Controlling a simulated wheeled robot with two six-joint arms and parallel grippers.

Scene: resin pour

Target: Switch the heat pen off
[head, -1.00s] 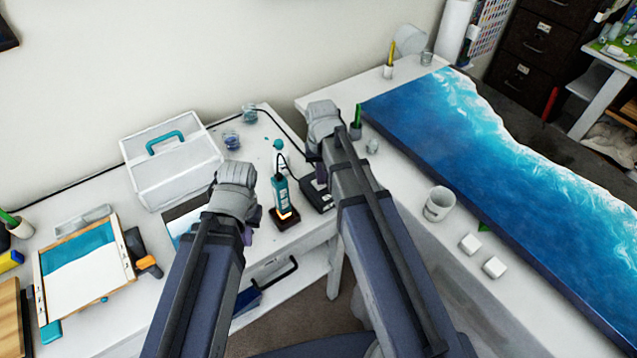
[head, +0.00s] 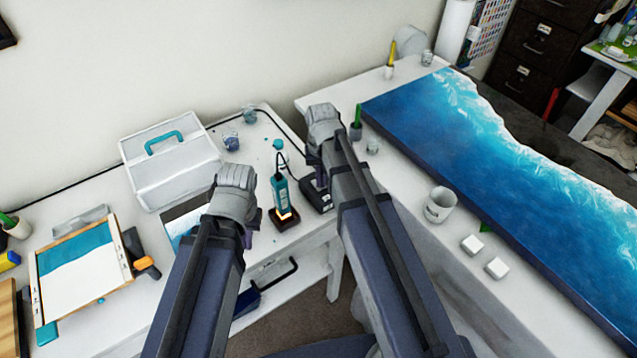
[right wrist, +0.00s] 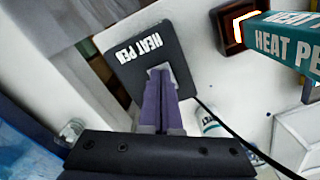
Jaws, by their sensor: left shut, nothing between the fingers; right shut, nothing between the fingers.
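The teal heat pen (head: 281,195) stands tip down in a dark square holder (head: 284,218) on the white side table. Its tip glows orange, which also shows in the right wrist view, where the pen (right wrist: 290,45) is labelled. The black control box (right wrist: 136,62) marked HEAT PEN lies beside it, and it is partly hidden by my right arm in the head view (head: 317,197).
A black cable (right wrist: 240,138) runs from the box. A white case with a teal handle (head: 172,168), small cups (head: 231,142) and a framed board (head: 80,268) share the side table. The blue resin slab (head: 500,165) and a white cup (head: 440,205) are to the right.

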